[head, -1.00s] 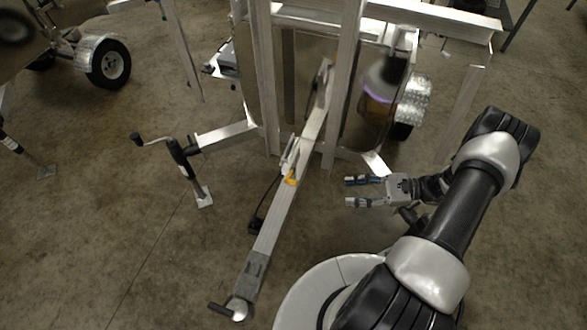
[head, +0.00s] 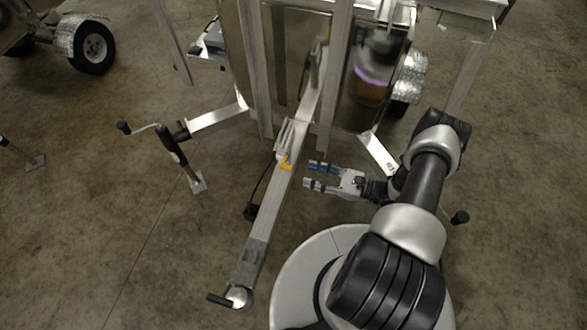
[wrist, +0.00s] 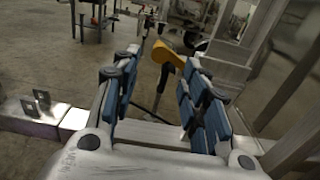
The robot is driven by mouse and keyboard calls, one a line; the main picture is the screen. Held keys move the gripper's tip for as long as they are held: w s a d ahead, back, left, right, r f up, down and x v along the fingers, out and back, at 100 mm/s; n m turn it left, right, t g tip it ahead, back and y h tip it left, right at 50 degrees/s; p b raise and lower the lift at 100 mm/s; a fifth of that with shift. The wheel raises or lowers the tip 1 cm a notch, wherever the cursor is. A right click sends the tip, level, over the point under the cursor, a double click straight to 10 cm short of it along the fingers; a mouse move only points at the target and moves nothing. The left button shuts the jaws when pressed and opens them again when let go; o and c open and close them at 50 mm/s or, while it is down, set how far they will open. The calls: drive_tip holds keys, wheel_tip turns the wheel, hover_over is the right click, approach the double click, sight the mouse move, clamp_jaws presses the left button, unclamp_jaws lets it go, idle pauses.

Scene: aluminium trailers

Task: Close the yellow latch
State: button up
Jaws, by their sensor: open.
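The yellow latch (head: 285,163) sits on the aluminium trailer tongue (head: 268,208), about midway along it. In the wrist view the yellow latch (wrist: 168,55) stands raised ahead of and between my fingers, nearer the right one. My gripper (head: 307,175) is open and empty, just right of the latch, with its blue-padded fingers pointing left at it. A small gap shows between fingertips and latch in the head view. In the wrist view my gripper (wrist: 160,85) has both fingers spread. Whether a finger touches the latch cannot be told there.
A jack with a crank handle (head: 172,146) stands left of the tongue. Upright aluminium posts (head: 338,75) rise behind the latch. A black cable (head: 262,188) hangs beside the tongue. A trailer wheel (head: 93,47) is at the far left. Open floor lies at the left front.

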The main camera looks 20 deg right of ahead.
drive_tip(key=x, duration=0.7)
drive_tip(key=shift+b, duration=0.35)
drive_tip(key=shift+c, duration=0.5)
clamp_jaws()
